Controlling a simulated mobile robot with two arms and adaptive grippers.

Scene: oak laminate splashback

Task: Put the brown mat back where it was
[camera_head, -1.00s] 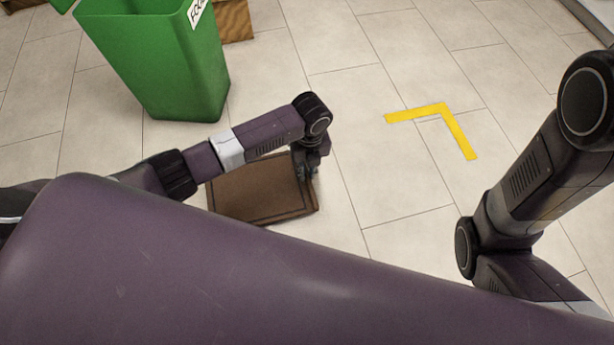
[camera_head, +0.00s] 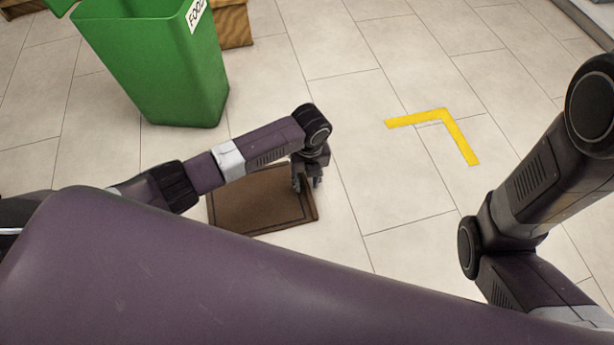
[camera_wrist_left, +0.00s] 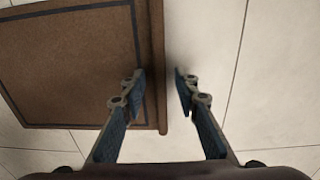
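The brown mat (camera_head: 250,205) lies flat on the tiled floor, with a darker border line near its edge. My left arm covers part of its far side in the head view. My left gripper (camera_head: 308,184) is at the mat's right edge, pointing down. In the left wrist view the two fingers of my left gripper (camera_wrist_left: 158,88) are spread apart. The right edge of the mat (camera_wrist_left: 60,70) runs between them, with a gap to the right finger. My right gripper is out of view; only my right arm shows.
A yellow L-shaped corner mark (camera_head: 443,117) is on the floor to the right of the mat, with clear tiles around it. A green bin (camera_head: 165,70) stands behind my left arm, with a wooden box (camera_head: 234,25) beyond it.

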